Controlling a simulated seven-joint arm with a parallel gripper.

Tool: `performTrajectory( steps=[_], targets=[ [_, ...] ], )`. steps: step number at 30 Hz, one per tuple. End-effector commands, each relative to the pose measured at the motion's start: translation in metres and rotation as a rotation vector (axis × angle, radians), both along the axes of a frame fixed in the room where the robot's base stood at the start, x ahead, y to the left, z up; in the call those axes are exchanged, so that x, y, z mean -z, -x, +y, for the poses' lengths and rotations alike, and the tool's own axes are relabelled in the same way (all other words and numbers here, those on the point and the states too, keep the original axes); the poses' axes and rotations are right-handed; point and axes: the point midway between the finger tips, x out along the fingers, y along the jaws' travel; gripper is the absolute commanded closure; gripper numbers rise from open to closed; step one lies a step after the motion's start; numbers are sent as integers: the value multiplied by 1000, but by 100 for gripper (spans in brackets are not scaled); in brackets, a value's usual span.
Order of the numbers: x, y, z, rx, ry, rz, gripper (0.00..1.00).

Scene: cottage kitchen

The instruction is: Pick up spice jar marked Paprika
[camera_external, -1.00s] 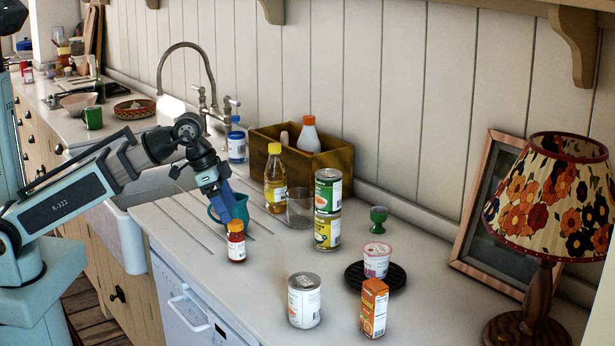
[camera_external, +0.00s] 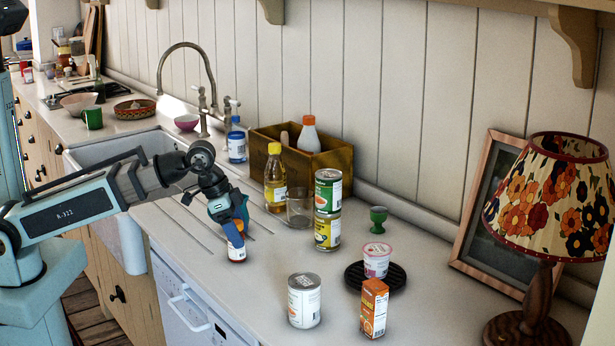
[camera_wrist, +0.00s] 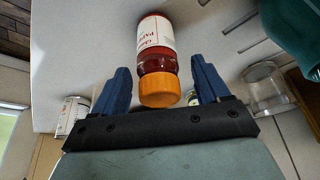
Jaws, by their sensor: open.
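The spice jar (camera_external: 236,253) stands upright on the counter, with red contents, an orange lid and a white label. In the wrist view the jar (camera_wrist: 158,62) shows its label, with letters that look like "PAP". My gripper (camera_external: 236,228) is at the jar's top in the external view, partly covering the lid. In the wrist view its two blue fingers (camera_wrist: 165,78) are open, one on each side of the lid, with a gap on both sides. I cannot tell whether a finger touches the jar.
A teal mug (camera_external: 217,208) stands just behind the gripper. A clear glass (camera_external: 299,214), stacked cans (camera_external: 327,232) and an oil bottle (camera_external: 275,180) are behind to the right. A single can (camera_external: 304,302) and an orange carton (camera_external: 374,308) stand to the right. The counter around the jar's front is clear.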

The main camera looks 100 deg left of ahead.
Motion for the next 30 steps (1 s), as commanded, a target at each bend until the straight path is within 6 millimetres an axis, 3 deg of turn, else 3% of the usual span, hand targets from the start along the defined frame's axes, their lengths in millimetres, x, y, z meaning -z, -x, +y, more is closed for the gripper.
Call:
performTrajectory(
  steps=[10, 27, 30],
  targets=[
    [5, -2, 0, 0, 0, -1, 26],
    [5, -2, 0, 0, 0, 0, 81],
    [5, -2, 0, 0, 0, -1, 86]
  ],
)
